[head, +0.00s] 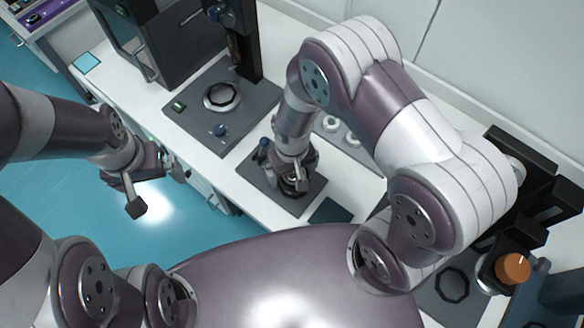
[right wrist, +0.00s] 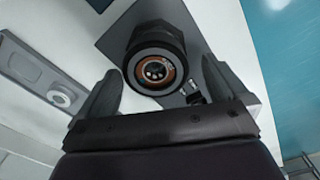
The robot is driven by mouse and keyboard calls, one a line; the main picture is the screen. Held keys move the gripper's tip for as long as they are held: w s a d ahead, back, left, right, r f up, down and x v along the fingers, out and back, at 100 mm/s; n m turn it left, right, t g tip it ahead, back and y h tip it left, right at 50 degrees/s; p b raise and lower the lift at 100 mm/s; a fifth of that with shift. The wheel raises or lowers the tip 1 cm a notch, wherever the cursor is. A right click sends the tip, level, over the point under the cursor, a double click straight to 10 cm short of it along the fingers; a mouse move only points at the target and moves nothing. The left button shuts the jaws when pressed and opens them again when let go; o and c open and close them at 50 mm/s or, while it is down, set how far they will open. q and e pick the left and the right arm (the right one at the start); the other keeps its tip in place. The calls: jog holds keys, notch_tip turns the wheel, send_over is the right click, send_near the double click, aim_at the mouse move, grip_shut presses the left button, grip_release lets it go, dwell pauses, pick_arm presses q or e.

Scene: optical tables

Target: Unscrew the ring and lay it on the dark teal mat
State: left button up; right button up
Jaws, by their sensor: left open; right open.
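The ring (right wrist: 133,62) is black and ribbed, seated around the end of a dark upright cylinder with an orange-brown inner rim and small dark holes, in the right wrist view. It stands on a grey base plate (head: 258,182). My right gripper (head: 291,181) is over it, open, with one finger on each side of the ring; I cannot tell whether they touch it. The arm hides most of the ring in the head view. The dark teal mat (head: 330,211) lies bare beside the plate. My left gripper (head: 160,188) is open and empty, over the floor beyond the table's edge.
A larger grey plate (head: 240,100) with a black post and a round ring stands behind. Pale round parts (head: 332,124) sit on another plate beside my right arm. An orange knob (head: 513,268) and black fixtures stand at the right. A light teal pad (head: 86,62) lies far left.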

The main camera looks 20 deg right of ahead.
jog(key=shift+s+d, duration=0.15)
jog(key=shift+d, duration=0.25)
jog(key=c, duration=0.5)
jog(key=shift+a, duration=0.1)
jog(key=c, duration=0.5)
jog(key=shift+a, duration=0.1)
jog(key=shift+r+n, duration=0.15)
jog(key=shift+n, duration=0.55)
jog(key=n+p, duration=0.1)
jog(key=n, duration=0.1)
jog(key=shift+r+n, duration=0.1)
jog(key=shift+n, duration=0.2)
jog(key=n, duration=0.3)
jog(key=shift+p, duration=0.35)
jog(key=n+p, duration=0.1)
jog(key=n, duration=0.7)
jog(key=shift+f+n, duration=0.2)
jog(key=shift+n, duration=0.9)
jog(key=o, duration=0.9)
jog(key=shift+o, duration=0.5)
pick_arm(q)
jog(key=r, duration=0.3)
jog(key=shift+s+d, duration=0.15)
jog(key=shift+d, duration=0.05)
pick_arm(e)
jog(key=shift+c, duration=0.2)
